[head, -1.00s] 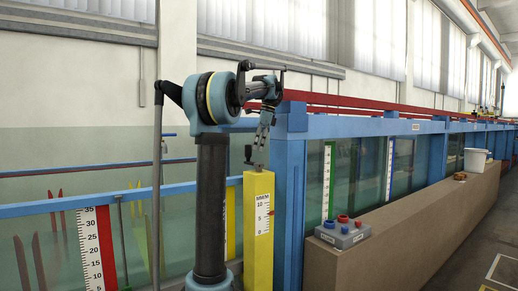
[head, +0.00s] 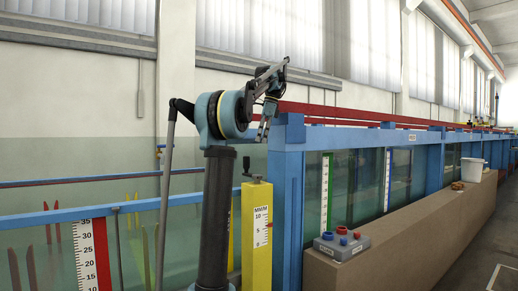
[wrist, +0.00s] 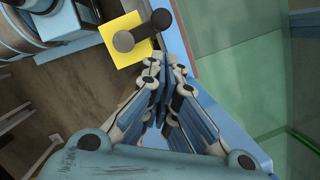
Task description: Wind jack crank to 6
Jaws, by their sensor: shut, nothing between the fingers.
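The jack is a yellow post (head: 257,235) with a scale marked 10, 5 and 0 and a small red pointer (head: 269,226) near the 5. Its dark crank (head: 249,174) sits on top, with an upright knob at the left end. In the wrist view the yellow top (wrist: 112,58) shows from above, with the crank arm (wrist: 141,31) running from the hub (wrist: 123,41) to the knob (wrist: 161,18). My gripper (head: 263,136) points down above the jack, apart from the crank. It is shut and empty; the wrist view also shows its closed fingertips (wrist: 166,66) beside the yellow top.
The blue flume frame (head: 289,160) stands close to the right of the jack, with glass panels behind. Air above the crank is free.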

